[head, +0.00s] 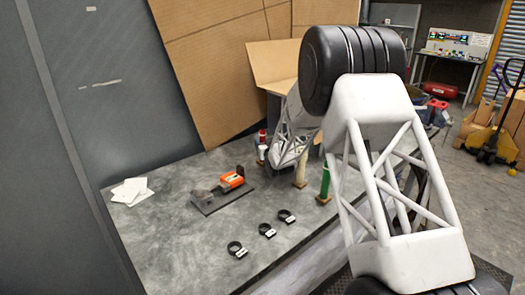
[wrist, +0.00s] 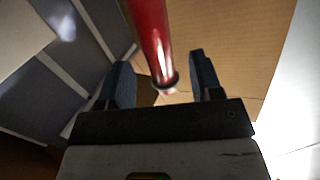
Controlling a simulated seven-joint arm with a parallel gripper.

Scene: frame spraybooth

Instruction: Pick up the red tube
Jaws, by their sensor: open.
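The red tube (wrist: 154,40) runs down from the top edge of the wrist view, with its dark-rimmed end lying between the fingers. My gripper (wrist: 162,82) is open, one finger on each side of the tube, with visible gaps. In the head view the red tube (head: 262,135) stands near the back of the grey table. My gripper there is largely hidden by my arm links, just right of the tube.
A cream tube (head: 300,172) and a green tube (head: 325,181) stand to the right. An orange tool (head: 231,180) lies left of centre. Black ring clamps (head: 267,230) lie in front; cardboard (head: 225,65) leans behind.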

